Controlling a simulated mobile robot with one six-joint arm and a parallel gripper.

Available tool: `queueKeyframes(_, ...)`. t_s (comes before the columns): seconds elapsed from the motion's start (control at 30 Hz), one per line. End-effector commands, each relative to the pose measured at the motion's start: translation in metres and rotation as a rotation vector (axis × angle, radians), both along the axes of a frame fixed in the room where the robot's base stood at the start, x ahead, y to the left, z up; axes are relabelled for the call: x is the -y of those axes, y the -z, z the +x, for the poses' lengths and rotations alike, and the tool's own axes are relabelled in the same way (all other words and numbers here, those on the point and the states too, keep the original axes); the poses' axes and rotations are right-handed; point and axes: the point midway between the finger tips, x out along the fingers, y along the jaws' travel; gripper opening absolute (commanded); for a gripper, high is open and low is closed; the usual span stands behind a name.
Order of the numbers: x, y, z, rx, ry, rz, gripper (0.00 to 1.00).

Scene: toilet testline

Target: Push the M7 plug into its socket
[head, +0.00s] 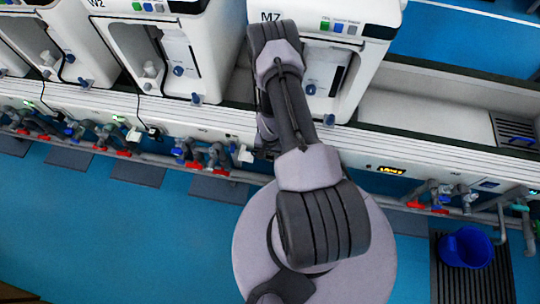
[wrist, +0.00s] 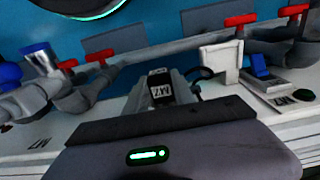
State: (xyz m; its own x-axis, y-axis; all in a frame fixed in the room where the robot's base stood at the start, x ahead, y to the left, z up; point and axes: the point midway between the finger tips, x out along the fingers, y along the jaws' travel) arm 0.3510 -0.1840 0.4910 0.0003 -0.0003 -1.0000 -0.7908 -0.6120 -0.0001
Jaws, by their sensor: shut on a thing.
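The M7 plug (wrist: 159,86) is black with a white M7 label. It shows in the middle of the wrist view, between the grey fingers of my gripper (wrist: 162,92), which is shut on it. A dark cable curves away to the right of the fingers. A white box (wrist: 220,62) on the panel stands right of the plug, and a blue-lidded fitting (wrist: 262,70) is beside it. I cannot tell which opening is the socket, or whether the plug touches it. In the head view, my arm hides the gripper and plug; the white box (head: 245,154) shows left of the arm.
The M7 machine (head: 345,50) stands behind my arm. Pipes with red valve handles (head: 193,165) run along the panel front, also close to the gripper in the wrist view (wrist: 240,20). A blue bucket (head: 466,248) stands at right. The blue floor at left is mostly clear.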

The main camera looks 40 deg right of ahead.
Motion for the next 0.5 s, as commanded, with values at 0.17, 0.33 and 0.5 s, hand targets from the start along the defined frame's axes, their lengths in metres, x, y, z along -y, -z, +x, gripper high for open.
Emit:
queueKeyframes(0.17, 0.0019, 0.0002, 0.0016, 0.001, 0.000, -0.001, 0.00)
queueKeyframes(0.33, 0.0035, 0.0002, 0.0027, 0.000, 0.001, 0.000, 0.00)
queueKeyframes(0.5, 0.0051, 0.0002, 0.0039, 0.000, 0.001, 0.000, 0.00)
